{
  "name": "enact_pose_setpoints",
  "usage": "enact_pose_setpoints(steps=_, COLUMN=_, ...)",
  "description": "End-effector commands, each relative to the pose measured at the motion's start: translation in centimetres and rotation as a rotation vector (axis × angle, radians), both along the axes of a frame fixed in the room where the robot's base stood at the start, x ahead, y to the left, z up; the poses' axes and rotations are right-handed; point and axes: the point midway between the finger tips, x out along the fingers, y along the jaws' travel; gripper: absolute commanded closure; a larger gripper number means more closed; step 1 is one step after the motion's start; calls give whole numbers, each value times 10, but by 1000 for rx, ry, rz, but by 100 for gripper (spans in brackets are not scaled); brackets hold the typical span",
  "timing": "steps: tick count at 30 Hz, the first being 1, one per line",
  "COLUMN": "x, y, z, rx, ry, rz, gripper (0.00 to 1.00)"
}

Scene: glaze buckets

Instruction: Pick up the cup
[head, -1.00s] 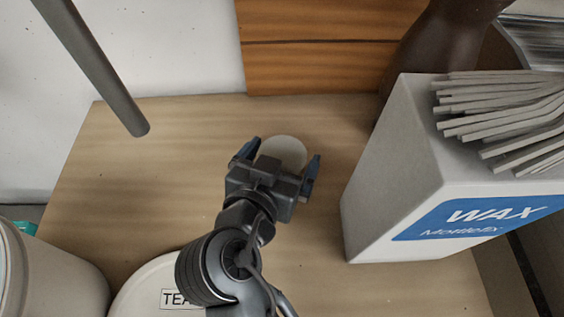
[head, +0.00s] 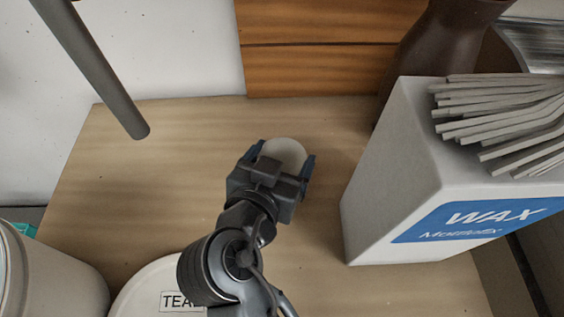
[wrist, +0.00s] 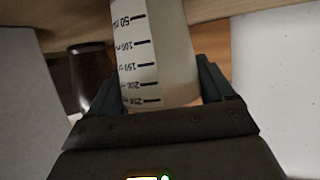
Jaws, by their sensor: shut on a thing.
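The cup (head: 283,151) is pale and round-topped in the head view, partly hidden by my gripper. In the wrist view the cup (wrist: 178,60) is translucent white with a measuring scale printed on a white strip. My gripper (head: 283,160) has one finger on each side of the cup and is shut on it. In the wrist view the fingers of my gripper (wrist: 160,95) flank the cup's near end. The cup appears to be at the wooden surface; any gap below it cannot be told.
A white WAX box (head: 395,190) holding several grey strips stands on the right of the wooden table (head: 150,180). A dark brown vessel (head: 440,50) stands behind it. A labelled white lid (head: 150,285) and a pale bucket (head: 60,275) are at the lower left. A grey rod (head: 95,70) hangs upper left.

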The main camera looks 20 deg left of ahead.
Motion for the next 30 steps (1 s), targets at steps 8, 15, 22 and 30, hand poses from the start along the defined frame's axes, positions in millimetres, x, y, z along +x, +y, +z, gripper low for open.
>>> enact_pose_setpoints(steps=8, x=1, y=0, z=37, rx=3, ry=-2, rz=-1, gripper=47)
enact_pose_setpoints(steps=15, x=1, y=0, z=78, rx=4, ry=-3, rz=-2, gripper=47)
enact_pose_setpoints(steps=22, x=0, y=0, z=97, rx=2, ry=-1, rz=-1, gripper=47)
enact_pose_setpoints(steps=30, x=8, y=-5, z=92, rx=0, ry=1, rz=21, gripper=47)
